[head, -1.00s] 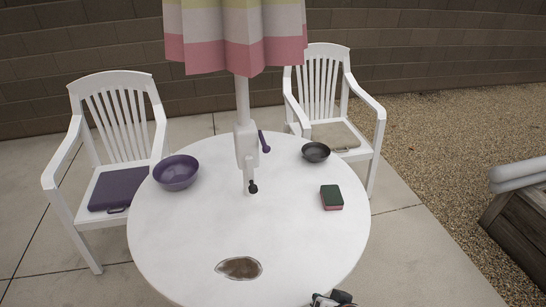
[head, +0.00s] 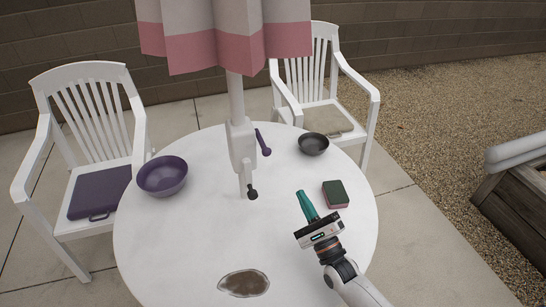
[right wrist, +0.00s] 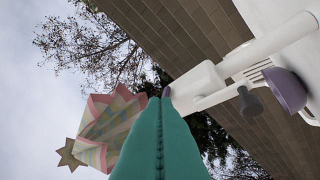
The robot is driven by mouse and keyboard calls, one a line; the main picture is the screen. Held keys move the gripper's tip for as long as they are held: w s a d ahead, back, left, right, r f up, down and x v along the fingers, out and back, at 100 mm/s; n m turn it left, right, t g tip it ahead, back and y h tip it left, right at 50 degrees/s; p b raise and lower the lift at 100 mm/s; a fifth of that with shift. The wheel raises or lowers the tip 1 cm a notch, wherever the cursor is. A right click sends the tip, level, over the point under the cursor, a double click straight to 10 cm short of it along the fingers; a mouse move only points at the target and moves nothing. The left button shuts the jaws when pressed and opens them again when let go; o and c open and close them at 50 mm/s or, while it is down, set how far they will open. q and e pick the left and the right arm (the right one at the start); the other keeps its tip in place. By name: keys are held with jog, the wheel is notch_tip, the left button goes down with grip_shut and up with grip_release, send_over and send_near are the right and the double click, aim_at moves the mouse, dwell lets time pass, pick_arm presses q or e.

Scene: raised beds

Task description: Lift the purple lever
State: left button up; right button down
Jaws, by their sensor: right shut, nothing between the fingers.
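The purple lever (head: 263,143) sticks out on the right side of the white housing (head: 242,143) on the umbrella pole, its upper end leaning left. My right gripper (head: 303,194) is over the right part of the round table, to the right of and nearer than the lever, clearly apart from it. Its teal fingers are pressed together and hold nothing. My left gripper is not in view.
A dark knob (head: 252,192) sits low on the housing. On the white table (head: 180,235) are a purple bowl (head: 162,176), a dark bowl (head: 313,144), a green-and-pink sponge (head: 335,194) and a brown stain (head: 243,283). The striped umbrella (head: 225,35) hangs above. Two white chairs stand behind.

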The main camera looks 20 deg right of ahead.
aim_at(262, 142)
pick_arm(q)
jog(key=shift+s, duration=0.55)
pick_arm(e)
jog(key=shift+r, duration=0.1)
